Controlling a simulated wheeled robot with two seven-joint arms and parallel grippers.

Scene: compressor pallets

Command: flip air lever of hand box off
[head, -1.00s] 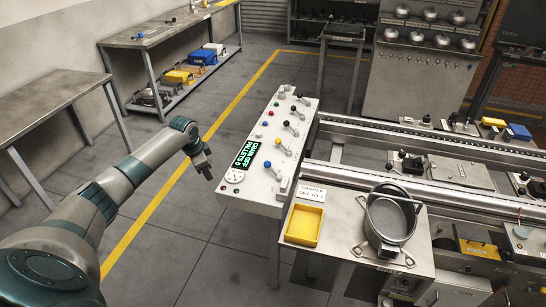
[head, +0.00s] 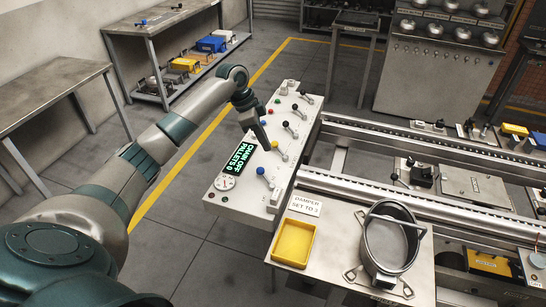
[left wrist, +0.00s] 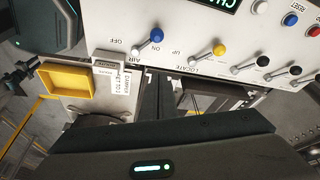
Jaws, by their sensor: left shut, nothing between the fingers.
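The hand box is a long white control panel (head: 222,205) with a row of levers and a green display reading "CHAIN OFF, PALLETS 0" (head: 240,157). Its blue-knobbed air lever (head: 263,172) is the one nearest me. In the left wrist view the air lever (left wrist: 154,38) leans toward the "ON" mark, with "OFF" to its left. The yellow-knobbed "LOCATE" lever (left wrist: 218,50) stands beside it. My left gripper (head: 265,143) is shut and empty, pointing down over the panel beside the display, seemingly above and apart from the air lever. My right gripper is out of view.
A conveyor rail (head: 400,187) runs to the right. The floor left of the box is clear.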

